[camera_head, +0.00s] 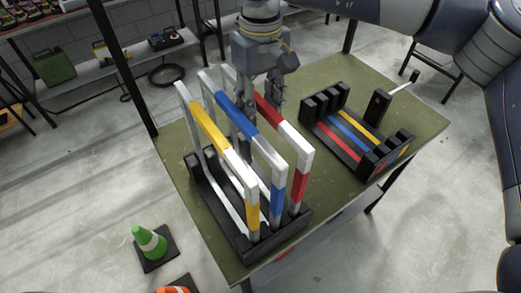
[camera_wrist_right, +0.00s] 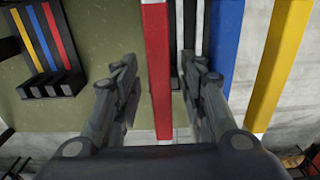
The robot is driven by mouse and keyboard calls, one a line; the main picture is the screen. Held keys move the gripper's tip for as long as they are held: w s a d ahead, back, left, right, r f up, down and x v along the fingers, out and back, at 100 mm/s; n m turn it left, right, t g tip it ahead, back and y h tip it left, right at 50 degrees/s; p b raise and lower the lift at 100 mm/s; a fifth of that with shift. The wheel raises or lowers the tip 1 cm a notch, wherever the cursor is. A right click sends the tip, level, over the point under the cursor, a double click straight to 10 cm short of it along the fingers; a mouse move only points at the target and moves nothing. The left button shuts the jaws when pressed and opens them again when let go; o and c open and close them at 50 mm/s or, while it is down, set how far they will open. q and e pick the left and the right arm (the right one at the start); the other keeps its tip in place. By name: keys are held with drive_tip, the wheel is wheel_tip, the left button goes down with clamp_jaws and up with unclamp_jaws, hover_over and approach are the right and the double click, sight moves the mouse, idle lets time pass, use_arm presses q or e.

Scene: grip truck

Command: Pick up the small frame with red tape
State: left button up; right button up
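Three white frames stand upright in a black rack (camera_head: 275,242) on the green table. The frame with red tape (camera_head: 299,187) is the rightmost one in the head view, beside the blue-taped frame (camera_head: 277,200) and the yellow-taped frame (camera_head: 211,128). My right gripper (camera_head: 263,108) points down at the far part of the red-taped frame's top bar. In the right wrist view, its open fingers (camera_wrist_right: 160,75) lie on either side of the red bar (camera_wrist_right: 157,85), with a gap visible on both sides. Contact cannot be seen. My left gripper is not in view.
A second, lower black rack (camera_head: 391,157) with red, blue and yellow strips lies to the right on the green table (camera_head: 240,276). A small black item with a handle (camera_head: 377,106) stands behind it. A green cone (camera_head: 149,242) is on the floor.

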drive_tip(key=shift+c, duration=0.5)
clamp_jaws()
drive_tip(key=shift+r, duration=0.2)
